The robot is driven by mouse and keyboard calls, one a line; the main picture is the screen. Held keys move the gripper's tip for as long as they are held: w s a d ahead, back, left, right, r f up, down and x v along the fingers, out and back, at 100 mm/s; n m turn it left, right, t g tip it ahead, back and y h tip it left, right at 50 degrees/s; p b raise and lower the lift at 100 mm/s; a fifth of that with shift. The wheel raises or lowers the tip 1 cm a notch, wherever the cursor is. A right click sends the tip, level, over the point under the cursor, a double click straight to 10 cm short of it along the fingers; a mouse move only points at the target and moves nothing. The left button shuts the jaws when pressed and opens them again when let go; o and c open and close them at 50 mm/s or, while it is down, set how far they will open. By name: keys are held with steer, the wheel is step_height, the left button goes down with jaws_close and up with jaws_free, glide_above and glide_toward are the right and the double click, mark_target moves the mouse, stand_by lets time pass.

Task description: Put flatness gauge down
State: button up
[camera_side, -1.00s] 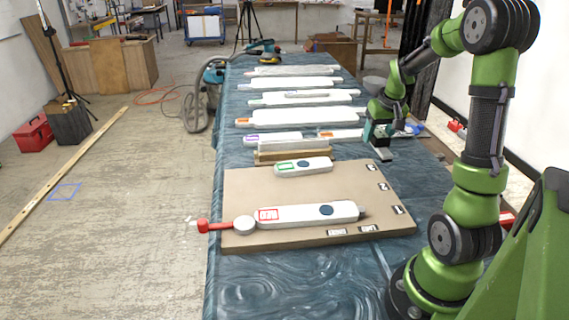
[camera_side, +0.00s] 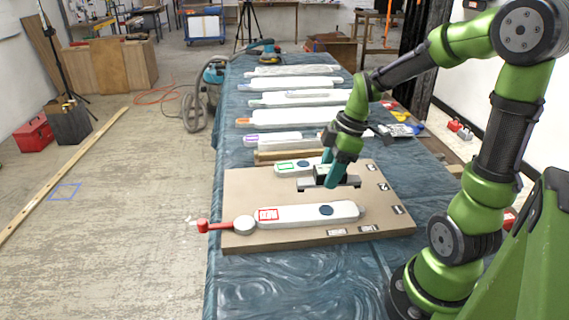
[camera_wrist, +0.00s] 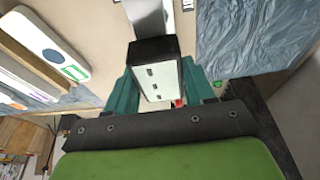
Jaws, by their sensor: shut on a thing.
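The gauge is over the tan board (camera_side: 240,190), between the white piece with a green label (camera_side: 300,166) and the longer white piece with a red label (camera_side: 295,214). I cannot tell whether it touches the board. In the wrist view the gauge's black and white block (camera_wrist: 158,78) sits between my teal fingertips, with the grey bar (camera_wrist: 148,17) beyond it. My fingers hide part of the gauge.
A red handle with a round white head (camera_side: 243,225) lies at the board's left end. Small label plates (camera_side: 383,187) line the board's right and near edges. Several long white reliefs (camera_side: 290,117) lie farther back. Blue cloth (camera_side: 290,285) is clear in front.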

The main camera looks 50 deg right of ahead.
steer(key=shift+f, duration=3.55)
steer(key=shift+f, duration=0.15)
steer(key=o, duration=1.1)
steer(key=shift+o, duration=0.2)
